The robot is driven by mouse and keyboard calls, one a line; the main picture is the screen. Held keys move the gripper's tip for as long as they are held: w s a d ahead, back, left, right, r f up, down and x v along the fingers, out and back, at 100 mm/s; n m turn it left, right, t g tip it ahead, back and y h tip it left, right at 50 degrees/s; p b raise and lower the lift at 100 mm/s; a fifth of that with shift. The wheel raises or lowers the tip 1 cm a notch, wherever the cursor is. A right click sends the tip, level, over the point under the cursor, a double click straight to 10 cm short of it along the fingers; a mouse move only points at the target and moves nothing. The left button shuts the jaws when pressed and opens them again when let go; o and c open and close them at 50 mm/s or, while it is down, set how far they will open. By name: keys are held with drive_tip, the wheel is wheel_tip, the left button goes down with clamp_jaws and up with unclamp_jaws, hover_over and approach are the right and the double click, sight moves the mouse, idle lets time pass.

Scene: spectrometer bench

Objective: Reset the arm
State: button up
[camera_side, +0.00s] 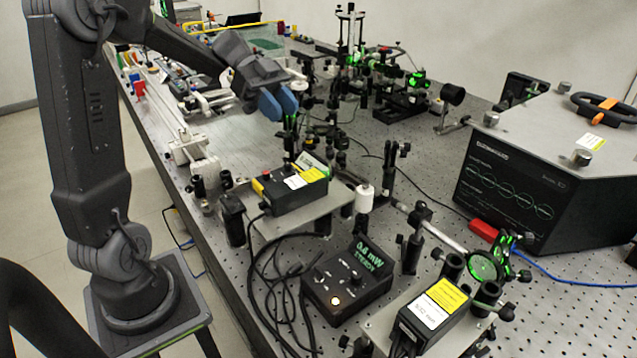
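My gripper (279,103) has blue fingers and hangs above the optical bench (235,140), left of centre in the side view. The two blue fingers sit close together and partly overlap from this angle. I cannot tell whether there is a gap between them. No object shows between them. My arm reaches from its stand at the left, up and over to the gripper.
Several optical posts and mounts (350,60) with green light stand behind the gripper. A black power meter box (347,285) with cables is in front. A large grey-topped instrument (545,165) stands at the right. A yellow-labelled box (292,190) sits below the gripper.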

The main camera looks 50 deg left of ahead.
drive_tip(key=s+d+n+y, duration=0.1)
drive_tip(key=s+d, duration=0.1)
drive_tip(key=d, duration=0.1)
drive_tip(key=s+d+n+g+y, duration=0.1)
drive_tip(key=s+d+n+y, duration=0.1)
drive_tip(key=s+d+f+n+y, duration=0.1)
drive_tip(key=s+d+n+y, duration=0.1)
drive_tip(key=d, duration=0.1)
drive_tip(key=shift+d, duration=0.3)
drive_tip(key=s+d+n+y, duration=0.1)
drive_tip(key=s+d+f+n+y, duration=0.1)
drive_tip(key=s+n, duration=0.1)
drive_tip(key=shift+d+n+y, duration=0.1)
drive_tip(key=shift+n+y, duration=0.2)
drive_tip(key=shift+y, duration=0.1)
drive_tip(key=shift+s+d+f+n+t+y, duration=0.15)
drive_tip(key=shift+s+d+n+t+y, duration=0.1)
drive_tip(key=shift+s+n+t+y, duration=0.65)
drive_tip(key=shift+s+d+f+n+t+y, duration=0.15)
drive_tip(key=shift+s+d+n+t+y, duration=0.2)
drive_tip(key=shift+s+n+t, duration=0.65)
drive_tip(key=shift+s+d+f+n+t+y, duration=0.2)
drive_tip(key=shift+s+n+t+y, duration=0.35)
drive_tip(key=shift+n, duration=0.75)
